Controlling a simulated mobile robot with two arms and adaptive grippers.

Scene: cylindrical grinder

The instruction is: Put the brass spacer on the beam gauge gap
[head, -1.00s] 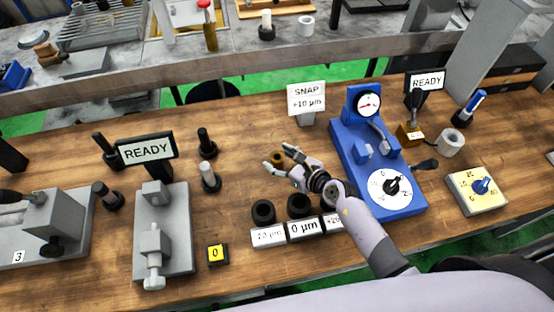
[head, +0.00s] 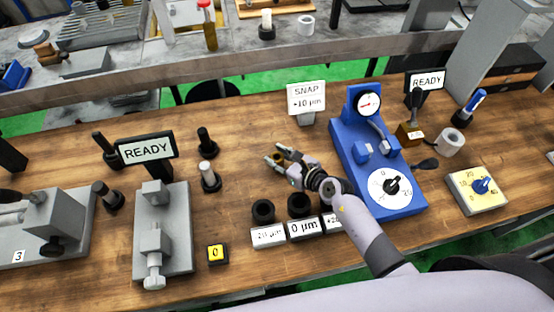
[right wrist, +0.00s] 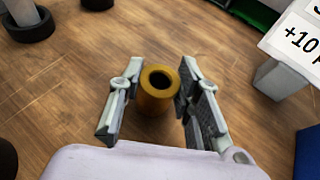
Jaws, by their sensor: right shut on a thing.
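The brass spacer (right wrist: 159,92) is a short upright tube with a dark bore, between the two fingers of my right gripper (right wrist: 156,100). In the head view, my right gripper (head: 277,155) is shut on it near the middle of the bench, and the fingers partly hide it. A blue gauge (head: 374,160) with a round dial and two blue blocks stands to the right of the gripper. A grey fixture (head: 176,230) with two blocks and a gap stands at the left. No label shows which one is the beam gauge. My left gripper is not in view.
A "SNAP +10 µm" sign (head: 306,97) stands behind the gripper. Black rings (head: 263,210) sit behind labelled blocks in front of it. Dark pegs (head: 205,140) stand to the left. Bare wood lies around the gripper.

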